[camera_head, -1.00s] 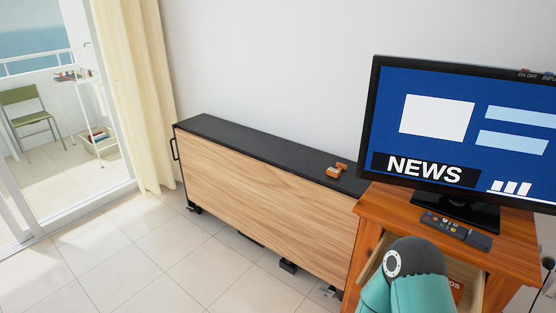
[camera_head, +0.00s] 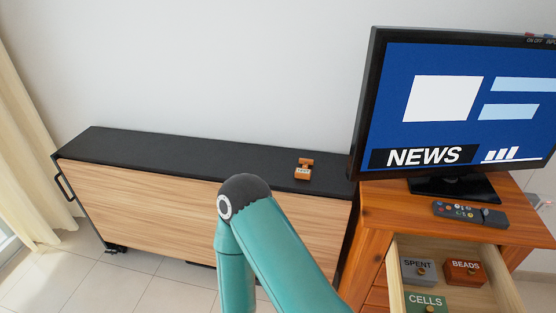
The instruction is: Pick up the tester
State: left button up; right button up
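A small orange-brown device with a pale face (camera_head: 303,170), which looks like the tester, stands on the black top of the long wood-fronted cabinet (camera_head: 150,146), near its right end. Nothing touches it. One of my teal arms rises from the bottom of the picture, its dark elbow in front of the cabinet and below the device. Neither gripper shows, so I cannot see what they hold.
A TV (camera_head: 455,110) showing NEWS and a remote (camera_head: 470,213) stand on an orange wooden stand (camera_head: 385,205). Its open drawer holds boxes marked SPENT (camera_head: 417,270), BEADS (camera_head: 464,271) and CELLS (camera_head: 425,303). A curtain (camera_head: 30,150) hangs at left. Tiled floor shows at lower left.

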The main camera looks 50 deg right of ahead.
aim_at(303, 173)
jog(key=z, duration=0.5)
jog(key=i, duration=1.25)
jog(key=z, duration=0.85)
jog(key=i, duration=0.2)
jog(key=z, duration=0.15)
jog(key=k, duration=0.85)
jog(key=z, duration=0.15)
jog(key=i, duration=0.9)
jog(key=u, duration=0.05)
